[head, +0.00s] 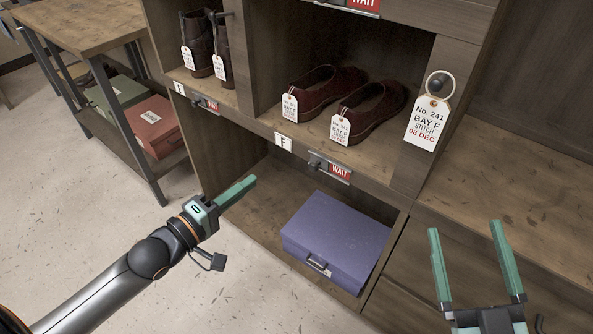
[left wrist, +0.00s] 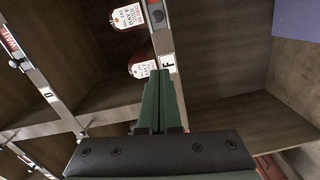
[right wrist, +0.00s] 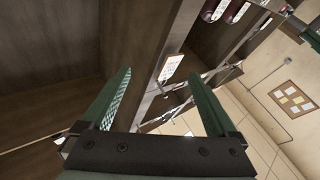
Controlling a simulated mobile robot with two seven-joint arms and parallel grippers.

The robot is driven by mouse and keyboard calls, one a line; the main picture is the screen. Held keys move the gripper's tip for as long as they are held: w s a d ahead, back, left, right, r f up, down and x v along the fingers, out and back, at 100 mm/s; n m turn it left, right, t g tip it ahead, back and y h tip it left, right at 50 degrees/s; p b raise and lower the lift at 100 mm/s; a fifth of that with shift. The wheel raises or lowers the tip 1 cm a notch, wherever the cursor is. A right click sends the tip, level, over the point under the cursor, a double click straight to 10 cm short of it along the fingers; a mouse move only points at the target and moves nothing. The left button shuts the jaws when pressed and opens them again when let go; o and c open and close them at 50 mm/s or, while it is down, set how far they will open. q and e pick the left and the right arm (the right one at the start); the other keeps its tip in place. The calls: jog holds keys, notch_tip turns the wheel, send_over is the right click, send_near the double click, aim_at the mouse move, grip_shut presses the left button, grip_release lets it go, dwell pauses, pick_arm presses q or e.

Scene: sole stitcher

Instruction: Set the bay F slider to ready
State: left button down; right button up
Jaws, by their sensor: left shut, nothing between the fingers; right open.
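The bay F slider (head: 330,168) is on the shelf edge under a pair of dark red shoes (head: 345,105), right of the white F plate (head: 283,142). Its window shows a red WAIT, and its small dark knob is at the left end. My left gripper (head: 250,182) is shut and empty, below and left of the slider and apart from it. In the left wrist view its closed fingers (left wrist: 160,75) point toward the F plate (left wrist: 168,63); the slider's knob (left wrist: 158,15) shows near the top edge. My right gripper (head: 463,228) is open and empty, at the lower right.
A purple box (head: 335,243) lies in the compartment below the slider. A large BAY F tag (head: 428,122) hangs on the post to the right. Another WAIT slider (head: 206,104) is under the boots at left. The floor at left is clear.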

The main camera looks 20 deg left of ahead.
pick_arm(q)
jog(key=b, duration=0.2)
send_near(311, 156)
jog(key=w+a, duration=0.3)
jog(key=d+b, duration=0.1)
jog(key=d, duration=0.1)
jog(key=w+d, duration=0.1)
jog(key=d, duration=0.1)
jog(key=shift+w+d+f+b, duration=0.2)
jog(key=shift+w+d+b, duration=0.05)
jog(key=shift+d+b, duration=0.1)
pick_arm(e)
jog(key=s+a+r+n+t+y, duration=0.1)
jog(key=s+r+n+y, duration=0.4)
jog(key=r+y, duration=0.3)
jog(key=shift+s+a+r+n+t, duration=0.15)
jog(key=shift+s+r+n+t, duration=0.25)
jog(key=shift+s, duration=0.25)
